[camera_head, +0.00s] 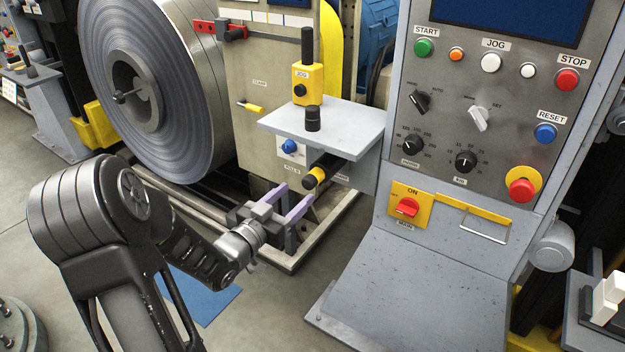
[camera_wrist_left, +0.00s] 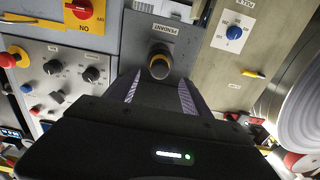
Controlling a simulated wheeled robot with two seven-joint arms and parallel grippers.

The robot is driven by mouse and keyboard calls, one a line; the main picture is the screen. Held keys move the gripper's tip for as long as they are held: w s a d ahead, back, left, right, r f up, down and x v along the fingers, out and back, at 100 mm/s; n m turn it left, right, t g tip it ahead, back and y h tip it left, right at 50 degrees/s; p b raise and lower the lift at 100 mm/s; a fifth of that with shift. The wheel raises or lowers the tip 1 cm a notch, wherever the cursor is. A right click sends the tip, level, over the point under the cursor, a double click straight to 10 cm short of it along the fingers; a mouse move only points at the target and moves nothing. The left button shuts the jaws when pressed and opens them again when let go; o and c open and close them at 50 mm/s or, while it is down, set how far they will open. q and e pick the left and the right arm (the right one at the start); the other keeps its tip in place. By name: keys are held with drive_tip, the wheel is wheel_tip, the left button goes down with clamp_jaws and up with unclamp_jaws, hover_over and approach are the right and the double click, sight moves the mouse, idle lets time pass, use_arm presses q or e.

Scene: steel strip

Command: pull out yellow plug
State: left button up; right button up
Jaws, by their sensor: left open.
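The yellow plug (camera_head: 314,178) is a black cylinder with a yellow ring, sticking out below the grey shelf of the machine. In the left wrist view the plug (camera_wrist_left: 159,66) sits in a grey panel under a label reading PENDANT. My left gripper (camera_head: 297,194) is open and empty, just in front of and a little below the plug in the head view. In the left wrist view its two fingers (camera_wrist_left: 159,92) point toward the plug, which appears between their lines. I see no contact. My right gripper is not in view.
The grey shelf (camera_head: 318,130) above the plug carries a yellow JOG pendant (camera_head: 308,83) and a black knob. A control console (camera_head: 474,130) with a red main switch (camera_head: 408,207) stands at right. A large steel coil (camera_head: 150,85) is at left.

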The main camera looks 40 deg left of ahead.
sight(307, 186)
use_arm(q)
drive_tip(key=w+b, duration=0.1)
drive_tip(key=w, duration=0.5)
drive_tip(key=shift+w+f, duration=0.1)
drive_tip(key=shift+w, duration=0.15)
drive_tip(key=shift+w+b, duration=0.35)
drive_tip(key=shift+w, duration=0.3)
drive_tip(key=shift+b, duration=0.45)
idle(0.4)
drive_tip(key=shift+c, duration=0.2)
clamp_jaws()
idle(0.5)
drive_tip(key=shift+s, duration=0.2)
drive_tip(key=shift+s, duration=2.85)
drive_tip(key=shift+s, duration=0.15)
